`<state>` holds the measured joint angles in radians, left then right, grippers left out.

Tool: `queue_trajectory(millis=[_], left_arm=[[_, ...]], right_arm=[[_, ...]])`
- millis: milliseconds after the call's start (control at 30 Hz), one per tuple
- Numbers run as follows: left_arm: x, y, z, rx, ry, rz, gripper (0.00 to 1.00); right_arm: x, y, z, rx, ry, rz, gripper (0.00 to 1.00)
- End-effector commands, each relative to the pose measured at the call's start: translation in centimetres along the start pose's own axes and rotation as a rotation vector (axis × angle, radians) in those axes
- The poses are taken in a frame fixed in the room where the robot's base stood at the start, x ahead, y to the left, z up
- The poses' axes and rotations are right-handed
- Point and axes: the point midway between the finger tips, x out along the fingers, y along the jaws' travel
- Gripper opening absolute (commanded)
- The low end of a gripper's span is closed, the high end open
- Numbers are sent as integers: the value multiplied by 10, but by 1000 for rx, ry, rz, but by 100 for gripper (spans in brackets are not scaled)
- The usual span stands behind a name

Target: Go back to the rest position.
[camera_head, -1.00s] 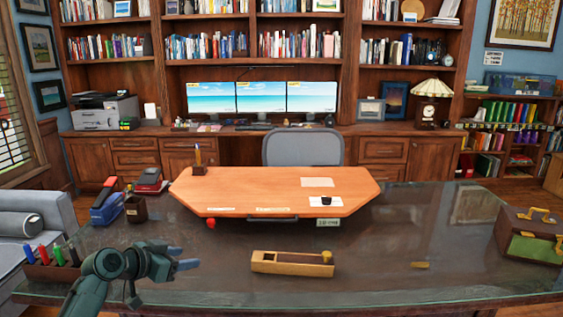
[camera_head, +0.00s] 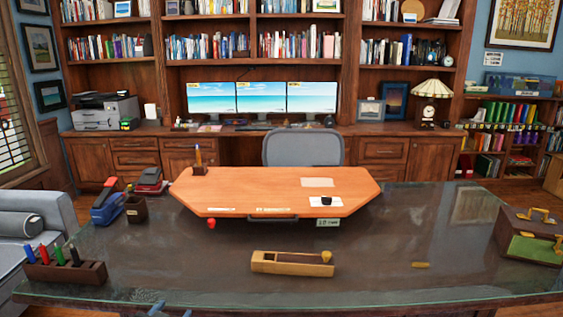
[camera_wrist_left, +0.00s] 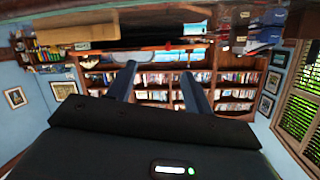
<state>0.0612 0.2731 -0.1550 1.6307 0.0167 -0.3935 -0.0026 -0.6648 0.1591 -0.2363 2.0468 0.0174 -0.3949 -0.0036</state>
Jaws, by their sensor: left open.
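My left gripper (camera_head: 170,311) shows only as blue fingertips at the bottom edge of the head view, below the front edge of the glass-topped table. In the left wrist view its two fingers (camera_wrist_left: 159,88) stand apart with nothing between them. The rest of my left arm is out of the head view. My right gripper is in neither view.
The glass table (camera_head: 380,285) holds a wooden block tool (camera_head: 292,263), a marker holder (camera_head: 65,272), a stapler (camera_head: 106,207), a pencil cup (camera_head: 136,210) and a green-brown case (camera_head: 530,236). The table's middle right is mostly clear.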

Motion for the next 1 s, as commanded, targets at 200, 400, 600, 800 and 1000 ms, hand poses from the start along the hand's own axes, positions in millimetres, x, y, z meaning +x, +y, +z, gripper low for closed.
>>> queue_trajectory(millis=[200, 400, 600, 800, 1000], left_arm=[[-105, 101, 86, -90, -138, 154, 51], [-186, 151, 115, -175, -229, 231, 51], [-216, 166, 121, -211, -264, 255, 51], [-218, 167, 121, -213, -266, 256, 51], [-218, 167, 122, -212, -267, 256, 51]], right_arm=[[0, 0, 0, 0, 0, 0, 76], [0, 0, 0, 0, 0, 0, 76], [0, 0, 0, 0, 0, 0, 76], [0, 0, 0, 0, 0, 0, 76], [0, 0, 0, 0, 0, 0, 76]])
